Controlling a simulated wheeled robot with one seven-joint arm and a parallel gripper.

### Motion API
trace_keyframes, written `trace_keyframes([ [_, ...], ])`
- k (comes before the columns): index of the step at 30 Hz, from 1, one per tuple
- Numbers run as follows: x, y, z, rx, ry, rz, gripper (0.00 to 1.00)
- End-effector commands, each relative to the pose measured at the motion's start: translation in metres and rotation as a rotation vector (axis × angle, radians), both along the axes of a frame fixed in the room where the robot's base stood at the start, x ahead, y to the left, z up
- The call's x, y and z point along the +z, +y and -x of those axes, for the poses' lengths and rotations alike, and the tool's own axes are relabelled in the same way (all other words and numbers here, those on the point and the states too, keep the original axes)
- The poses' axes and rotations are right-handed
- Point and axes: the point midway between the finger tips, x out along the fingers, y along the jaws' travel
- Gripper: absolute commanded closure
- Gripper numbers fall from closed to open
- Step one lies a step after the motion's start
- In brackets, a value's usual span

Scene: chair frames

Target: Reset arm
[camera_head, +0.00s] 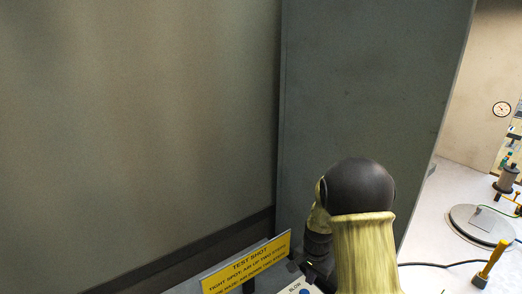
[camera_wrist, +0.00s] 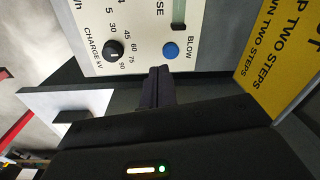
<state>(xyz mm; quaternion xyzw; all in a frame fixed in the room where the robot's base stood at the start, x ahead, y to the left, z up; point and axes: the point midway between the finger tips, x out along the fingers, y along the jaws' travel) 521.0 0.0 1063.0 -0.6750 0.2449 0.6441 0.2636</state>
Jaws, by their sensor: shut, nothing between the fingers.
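My arm (camera_head: 362,240) reaches down in front of a grey wall in the head view, with a black rounded joint and a yellowish link. My gripper (camera_wrist: 160,70) shows in the wrist view with its dark fingers together and nothing between them. The fingertips are just below a blue button (camera_wrist: 171,50) marked BLOW on a light control panel (camera_wrist: 135,22). I cannot tell whether they touch the panel. In the head view the gripper is largely hidden behind my arm, and only a corner of the panel shows.
A black knob (camera_wrist: 113,50) marked CHARGE kV is left of the fingers. A yellow TEST SHOT sign (camera_head: 247,265) stands beside the panel. A tall grey panel (camera_head: 365,90) stands behind my arm.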

Motion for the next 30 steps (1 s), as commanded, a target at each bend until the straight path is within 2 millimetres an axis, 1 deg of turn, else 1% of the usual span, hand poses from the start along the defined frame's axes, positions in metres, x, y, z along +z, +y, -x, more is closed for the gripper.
trace_keyframes([
  [1, 0.016, 0.000, 0.011, 0.048, -0.018, -0.001, 1.00],
  [3, 0.033, 0.000, 0.027, 0.123, -0.037, 0.004, 1.00],
  [8, 0.066, 0.000, 0.067, 0.300, -0.082, 0.022, 1.00],
  [9, 0.073, 0.000, 0.078, 0.343, -0.092, 0.028, 1.00],
  [11, 0.083, 0.000, 0.094, 0.411, -0.109, 0.038, 1.00],
  [15, 0.102, 0.000, 0.133, 0.566, -0.145, 0.070, 1.00],
  [18, 0.109, 0.001, 0.156, 0.657, -0.164, 0.093, 1.00],
  [22, 0.113, 0.000, 0.172, 0.722, -0.175, 0.111, 1.00],
  [30, 0.113, 0.000, 0.173, 0.731, -0.175, 0.113, 1.00],
])
